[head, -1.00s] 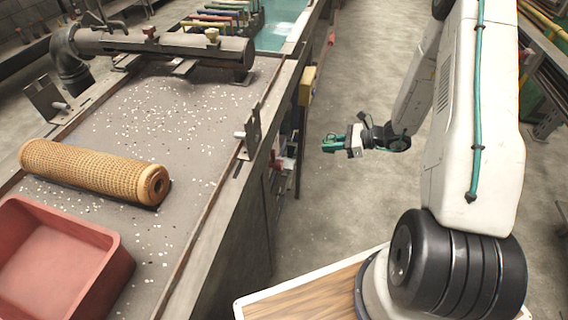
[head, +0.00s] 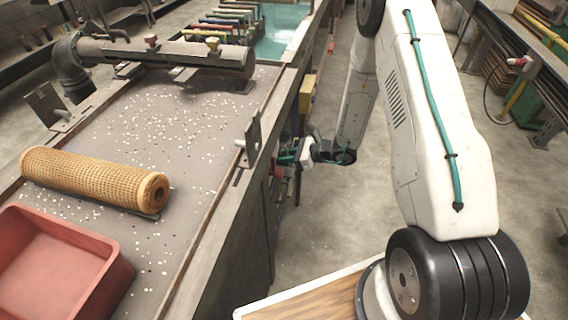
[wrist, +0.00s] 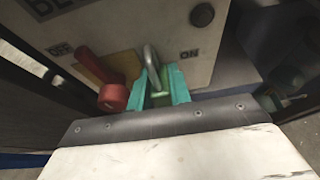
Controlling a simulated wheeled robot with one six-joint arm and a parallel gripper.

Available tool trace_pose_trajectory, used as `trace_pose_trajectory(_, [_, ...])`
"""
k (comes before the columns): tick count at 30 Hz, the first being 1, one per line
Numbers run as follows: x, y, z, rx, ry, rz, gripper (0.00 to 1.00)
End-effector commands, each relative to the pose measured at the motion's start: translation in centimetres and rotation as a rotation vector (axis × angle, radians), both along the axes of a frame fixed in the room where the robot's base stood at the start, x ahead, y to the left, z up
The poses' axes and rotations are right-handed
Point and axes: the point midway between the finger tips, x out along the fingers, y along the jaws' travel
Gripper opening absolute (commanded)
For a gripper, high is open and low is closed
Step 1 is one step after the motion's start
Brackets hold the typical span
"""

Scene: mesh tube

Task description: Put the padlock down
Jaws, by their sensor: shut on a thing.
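In the wrist view my gripper (wrist: 159,78) has teal fingers shut on the padlock (wrist: 152,57). Its grey metal shackle stands up beyond the fingertips, and its body is mostly hidden between the fingers. Just beyond is a pale panel marked OFF and ON, with a red handle (wrist: 113,96) on a yellow plate (wrist: 112,66) left of the fingers. I cannot tell whether the shackle touches the panel. In the head view my gripper (head: 286,159) is low beside the bench's right side, and the padlock cannot be made out there.
The bench (head: 205,125) holds a tan mesh tube (head: 95,180), a red tray (head: 60,265) and a grey pipe (head: 165,52) with valves. An upright metal bracket (head: 250,140) stands at its right edge. The floor (head: 350,220) right of the bench is clear.

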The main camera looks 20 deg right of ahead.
Motion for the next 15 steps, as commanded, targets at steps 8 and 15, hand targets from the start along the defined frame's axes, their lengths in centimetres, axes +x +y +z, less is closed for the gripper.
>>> trace_pose_trajectory(8, [0.0, 0.2, -3.5, 0.001, 0.001, 0.001, 0.0])
trace_pose_trajectory(15, [0.1, 0.2, -3.6, 0.0, 0.0, 0.001, 0.0])
